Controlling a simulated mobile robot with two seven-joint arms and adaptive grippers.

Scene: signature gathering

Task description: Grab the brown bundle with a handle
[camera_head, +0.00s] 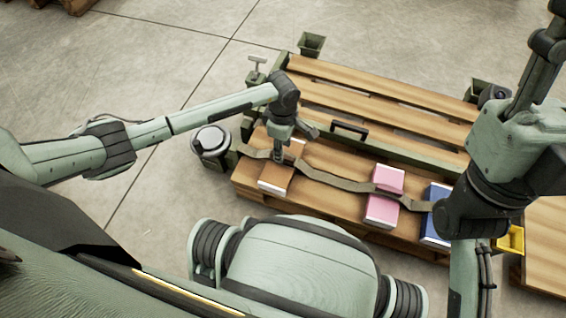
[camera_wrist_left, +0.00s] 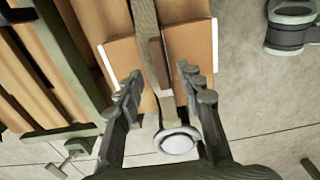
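The brown bundle (camera_head: 274,181) lies on the left end of the wooden pallet, with a grey-green strap (camera_head: 325,177) running across it. In the left wrist view the brown bundle (camera_wrist_left: 191,45) shows on both sides of the strap, with a small brown block, perhaps its handle (camera_wrist_left: 157,62), at the strap. My left gripper (camera_head: 279,155) is over the bundle, pointing down. In the left wrist view its fingers (camera_wrist_left: 163,78) are apart, either side of the strap and block. Contact cannot be told. My right arm shows at the right; its gripper is outside the picture.
A pink bundle (camera_head: 385,180) and a blue bundle (camera_head: 437,195) lie further right on the pallet (camera_head: 335,222). A grey round canister (camera_head: 212,145) stands left of the pallet. A yellow object (camera_head: 511,240) is at the right.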

